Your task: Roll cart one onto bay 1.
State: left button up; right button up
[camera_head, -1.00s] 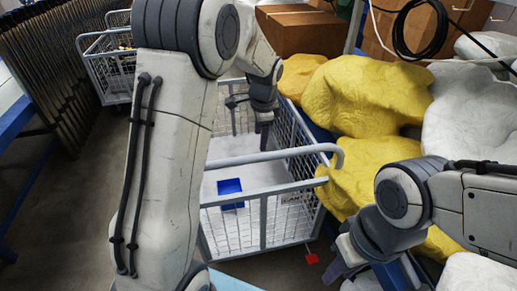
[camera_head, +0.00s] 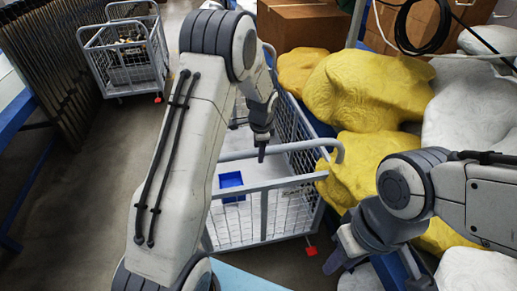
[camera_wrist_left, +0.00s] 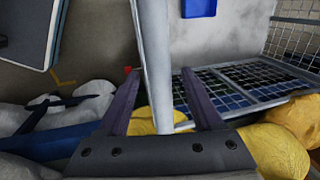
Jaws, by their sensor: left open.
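A grey wire-mesh cart (camera_head: 264,213) stands in the middle of the head view, with a raised bar along its near end and a blue square (camera_head: 231,184) on its pale floor. I cannot read which cart it is. My left gripper (camera_head: 262,153) is at the near-end bar. In the left wrist view its dark fingers (camera_wrist_left: 160,95) are open, one on each side of the pale bar (camera_wrist_left: 153,60). My right gripper (camera_head: 337,248) is right of the cart, apart from it; its jaw opening is unclear. No bay marking can be made out.
A second mesh cart (camera_head: 127,60) with items inside stands at the far left. Yellow sacks (camera_head: 368,90) and white sacks (camera_head: 470,110) crowd the cart's right side. Boxes (camera_head: 305,28) stand behind. Bare floor (camera_head: 80,200) lies on the left.

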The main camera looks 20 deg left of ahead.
pick_arm(q)
grip_shut()
dwell(1.3)
